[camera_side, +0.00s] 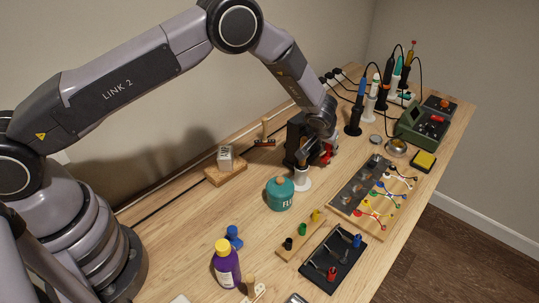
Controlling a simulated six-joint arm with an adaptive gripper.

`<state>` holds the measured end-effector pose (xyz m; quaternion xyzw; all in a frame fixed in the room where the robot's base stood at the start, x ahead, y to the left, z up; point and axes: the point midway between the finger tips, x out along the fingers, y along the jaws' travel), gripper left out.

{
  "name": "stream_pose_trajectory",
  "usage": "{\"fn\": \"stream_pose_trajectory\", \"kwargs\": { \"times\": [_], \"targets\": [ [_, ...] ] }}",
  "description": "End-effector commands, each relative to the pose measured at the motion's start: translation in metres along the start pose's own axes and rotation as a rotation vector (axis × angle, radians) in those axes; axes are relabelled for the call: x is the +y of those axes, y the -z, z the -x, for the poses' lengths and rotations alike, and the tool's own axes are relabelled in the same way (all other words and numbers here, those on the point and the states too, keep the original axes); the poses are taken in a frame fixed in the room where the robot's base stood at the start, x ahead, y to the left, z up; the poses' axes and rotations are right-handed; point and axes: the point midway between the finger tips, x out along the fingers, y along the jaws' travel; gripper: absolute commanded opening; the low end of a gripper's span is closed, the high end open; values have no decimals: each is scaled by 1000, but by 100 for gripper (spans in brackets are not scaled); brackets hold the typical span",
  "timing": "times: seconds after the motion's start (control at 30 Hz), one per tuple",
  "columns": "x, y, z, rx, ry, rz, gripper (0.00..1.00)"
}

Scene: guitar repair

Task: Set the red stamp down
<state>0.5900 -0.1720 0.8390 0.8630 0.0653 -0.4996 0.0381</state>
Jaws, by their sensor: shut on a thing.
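My gripper (322,158) is over the middle of the bench, by a dark boxy object (295,140) and a white round-based stand (302,179). It is shut on a small red thing, the red stamp (326,155), of which only a small part shows between the fingers. The fingers and the dark object hide the rest. I cannot tell whether the stamp touches the bench.
A teal jar (280,194) stands in front of the gripper. A wooden strip with coloured pegs (297,238), a black tray (333,262) and a wired board (367,190) lie nearer and right. A purple bottle (226,266) stands at front left. Several upright tools (357,112) stand behind right.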

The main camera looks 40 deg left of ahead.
Motion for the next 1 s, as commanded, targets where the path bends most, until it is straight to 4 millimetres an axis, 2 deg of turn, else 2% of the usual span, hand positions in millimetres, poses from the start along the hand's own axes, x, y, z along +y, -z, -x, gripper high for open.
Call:
{"fn": "stream_pose_trajectory", "kwargs": {
  "times": [0.1, 0.2, 0.6, 0.63, 0.8, 1.0],
  "targets": [
    [0, -11, -17, -3, 1, -2, 0],
    [0, -16, -26, -2, 0, -1, 0],
    [0, -18, -31, -1, 0, 0, 0],
    [0, -18, -31, -1, 0, 0, 26],
    [0, -18, -30, -1, 0, 0, 48],
    [0, -18, -30, -1, 0, 0, 50]
  ]
}}
